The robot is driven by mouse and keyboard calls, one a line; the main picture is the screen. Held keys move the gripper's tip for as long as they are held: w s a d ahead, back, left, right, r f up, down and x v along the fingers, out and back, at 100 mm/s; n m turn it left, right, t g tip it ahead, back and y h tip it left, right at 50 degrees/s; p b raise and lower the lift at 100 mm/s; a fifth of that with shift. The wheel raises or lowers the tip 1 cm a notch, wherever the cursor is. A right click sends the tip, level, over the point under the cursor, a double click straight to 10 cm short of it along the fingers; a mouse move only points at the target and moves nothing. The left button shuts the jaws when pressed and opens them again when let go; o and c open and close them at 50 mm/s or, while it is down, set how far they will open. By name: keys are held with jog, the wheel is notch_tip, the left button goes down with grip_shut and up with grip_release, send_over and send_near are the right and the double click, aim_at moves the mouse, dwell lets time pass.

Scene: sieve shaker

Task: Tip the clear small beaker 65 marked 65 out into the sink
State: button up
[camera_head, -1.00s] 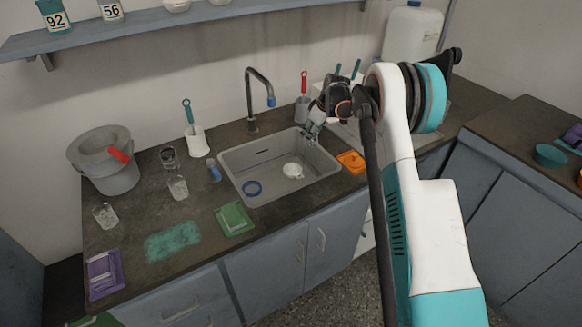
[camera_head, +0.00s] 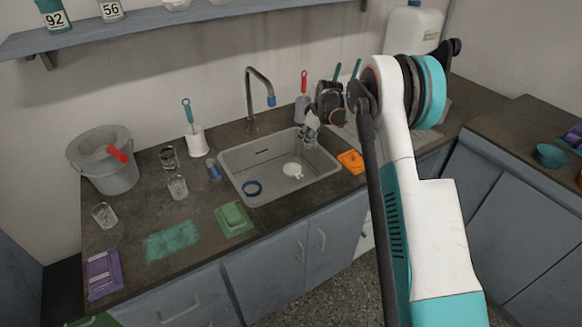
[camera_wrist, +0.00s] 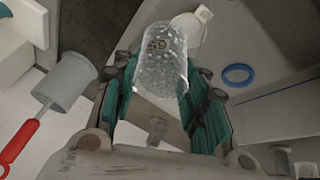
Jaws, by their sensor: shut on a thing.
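The clear small beaker (camera_wrist: 163,62), with "65" on its side, sits between the teal-lined fingers of my gripper (camera_wrist: 160,88) in the wrist view. My gripper is shut on it. In the head view my gripper (camera_head: 318,118) holds the beaker (camera_head: 311,131) above the back right corner of the sink (camera_head: 262,160). Its exact tilt and whether it has anything inside are hard to tell. The sink also shows in the wrist view (camera_wrist: 270,115).
A red-handled brush in a grey holder (camera_head: 302,105) is close to my gripper. An orange cloth (camera_head: 351,161) lies at right. Glass beakers (camera_head: 177,187) stand left.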

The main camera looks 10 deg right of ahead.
jog(key=shift+s+a+f+t+h+b, duration=0.25)
jog(key=shift+a+f+h+b, duration=0.1)
jog(key=shift+f, duration=0.2)
jog(key=shift+s+a+f+t+h+b, duration=0.15)
jog(key=shift+a+f+t+h+b, duration=0.15)
jog(key=shift+f, duration=0.2)
jog(key=shift+f, duration=0.1)
jog(key=shift+n+t+h, duration=0.4)
jog(key=shift+t+h, duration=0.05)
jog(key=shift+h, duration=0.2)
jog(key=f+b, duration=0.1)
jog(key=a+f, duration=0.1)
jog(key=s+f+b, duration=0.1)
jog(key=f, duration=0.1)
jog(key=shift+a+b, duration=0.2)
jog(key=shift+b, duration=0.15)
jog(key=shift+s+a+r+t+h, duration=0.25)
jog(key=shift+s+a+t+h, duration=0.2)
jog(key=shift+a+h, duration=0.2)
dwell(0.8)
jog(key=shift+s+a+r+n+t+h+b, duration=0.2)
jog(key=shift+a+n+t+h+b, duration=0.2)
jog(key=shift+t+h, duration=0.2)
dwell(0.8)
